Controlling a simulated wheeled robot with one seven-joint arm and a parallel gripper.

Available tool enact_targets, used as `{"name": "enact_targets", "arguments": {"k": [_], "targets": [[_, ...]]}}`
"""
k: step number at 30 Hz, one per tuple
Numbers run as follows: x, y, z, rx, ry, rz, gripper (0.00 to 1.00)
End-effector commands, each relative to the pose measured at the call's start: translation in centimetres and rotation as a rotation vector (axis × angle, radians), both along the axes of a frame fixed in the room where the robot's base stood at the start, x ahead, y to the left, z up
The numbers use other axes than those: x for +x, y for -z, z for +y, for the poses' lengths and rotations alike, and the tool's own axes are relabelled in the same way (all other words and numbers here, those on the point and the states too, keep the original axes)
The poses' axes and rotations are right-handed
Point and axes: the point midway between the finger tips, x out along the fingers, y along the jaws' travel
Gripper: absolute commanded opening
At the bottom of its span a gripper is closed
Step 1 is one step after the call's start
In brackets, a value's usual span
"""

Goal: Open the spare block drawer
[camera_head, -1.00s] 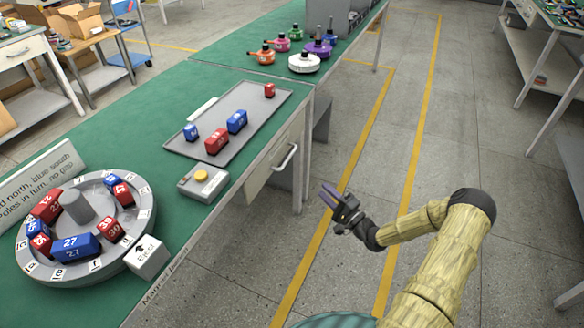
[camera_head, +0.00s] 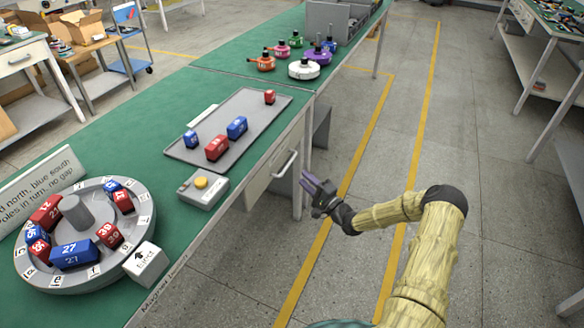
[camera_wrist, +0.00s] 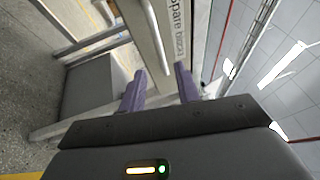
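The spare block drawer (camera_head: 262,180) is in the front of the green-topped bench, below its edge, and looks shut. Its bar handle (camera_head: 286,164) runs along the drawer front. In the wrist view the drawer front (camera_wrist: 181,35) bears the words "Spare blocks", and the handle (camera_wrist: 157,38) stands out from it, between the lines of my two fingers. My gripper (camera_head: 305,181) is open and empty, with purple fingers, just right of the handle. In the wrist view its fingertips (camera_wrist: 161,80) are apart, with the handle's near end close to the gap between them. I cannot tell whether they touch it.
On the bench (camera_head: 139,98) stand a grey tray (camera_head: 262,123) with red and blue blocks, a yellow-button box (camera_head: 203,189) and a round hub (camera_head: 138,237) with numbered blocks. Bench legs stand below the drawer. The floor (camera_head: 345,235) to the right is clear.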

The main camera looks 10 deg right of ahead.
Motion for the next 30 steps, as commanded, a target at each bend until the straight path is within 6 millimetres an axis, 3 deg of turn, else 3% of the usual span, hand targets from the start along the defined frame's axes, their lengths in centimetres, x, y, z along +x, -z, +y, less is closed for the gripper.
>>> {"name": "enact_targets", "arguments": {"k": [12,24,30], "targets": [[5.8,-1.1,3.5,0.0,-0.001,0.0,0.33],[6.7,-1.4,4.2,0.001,-0.002,0.0,0.33],[6.7,-1.3,4.2,0.001,-0.002,0.0,0.0]]}}
